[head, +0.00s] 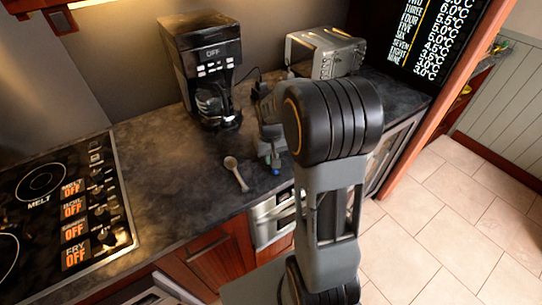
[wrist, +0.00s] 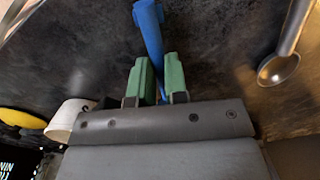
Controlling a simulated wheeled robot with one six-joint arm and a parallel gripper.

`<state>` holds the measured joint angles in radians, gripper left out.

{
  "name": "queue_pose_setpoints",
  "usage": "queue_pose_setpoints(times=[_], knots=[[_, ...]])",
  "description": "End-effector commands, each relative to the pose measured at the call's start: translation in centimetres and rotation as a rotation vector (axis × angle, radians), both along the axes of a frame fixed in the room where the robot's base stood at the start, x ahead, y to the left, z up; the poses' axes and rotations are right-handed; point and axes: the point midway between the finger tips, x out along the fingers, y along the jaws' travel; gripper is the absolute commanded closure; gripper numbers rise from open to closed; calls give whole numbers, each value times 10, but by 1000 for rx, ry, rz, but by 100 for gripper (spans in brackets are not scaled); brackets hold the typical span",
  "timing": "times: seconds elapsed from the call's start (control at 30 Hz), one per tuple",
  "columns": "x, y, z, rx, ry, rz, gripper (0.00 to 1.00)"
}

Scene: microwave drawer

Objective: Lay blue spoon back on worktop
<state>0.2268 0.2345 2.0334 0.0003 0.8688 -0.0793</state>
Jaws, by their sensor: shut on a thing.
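My gripper (wrist: 155,80) has its green fingers shut on the blue spoon (wrist: 150,35). In the wrist view the blue length runs up and away from the fingers over the dark worktop. In the head view a small blue end of the spoon (head: 276,170) shows just below my gripper (head: 270,157), near the front edge of the dark worktop (head: 165,185). The rest of the spoon is hidden by my gripper and arm. I cannot tell whether it touches the worktop.
A metal spoon (head: 236,172) lies left of my gripper; it also shows in the wrist view (wrist: 280,65). A coffee maker (head: 205,65) and a toaster-like appliance (head: 325,52) stand behind. A hob (head: 70,200) is at left. A white cup (wrist: 66,118) and yellow object (wrist: 20,118) show in the wrist view.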

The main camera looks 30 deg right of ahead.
Motion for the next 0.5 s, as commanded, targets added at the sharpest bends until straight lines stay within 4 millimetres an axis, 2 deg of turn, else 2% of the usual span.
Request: queue_pose_setpoints(times=[0.37,0.4,0.5], knots=[[0,0,-6,0,0,0,100],[0,0,-6,0,0,0,84],[0,0,-6,0,0,0,75]])
